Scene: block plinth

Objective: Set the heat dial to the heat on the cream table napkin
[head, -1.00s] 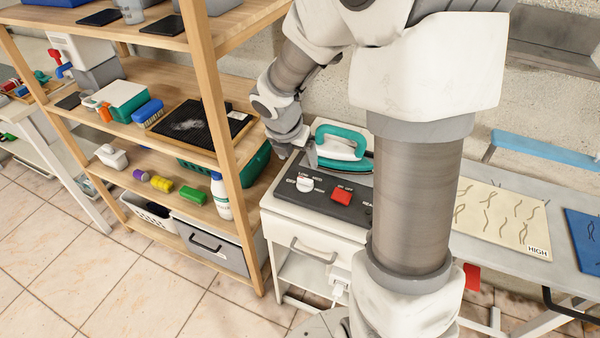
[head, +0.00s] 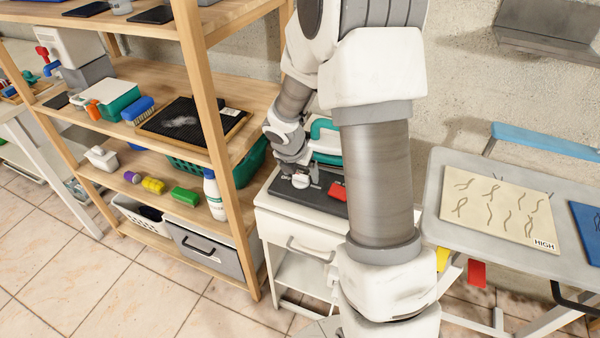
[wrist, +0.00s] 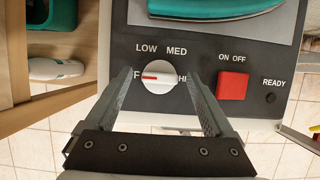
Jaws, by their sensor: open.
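The heat dial (wrist: 158,77) is a white round knob on a dark panel (wrist: 205,50). Its red mark points left, toward a label of which only an F shows. LOW and MED stand above it, and HI shows at its right, partly covered by a finger. My gripper (wrist: 160,82) is open, one finger on each side of the dial; I cannot tell whether they touch it. In the head view the dial (head: 301,181) is beside my gripper (head: 289,172). The cream table napkin (head: 490,205) has wavy brown lines and a tag reading HIGH.
A red ON OFF switch (wrist: 232,86) is right of the dial, with a READY lamp (wrist: 269,98) beyond. A teal iron (wrist: 210,8) rests behind the panel. A wooden shelf (head: 225,170) stands close on the left. A blue cloth (head: 588,228) lies right of the napkin.

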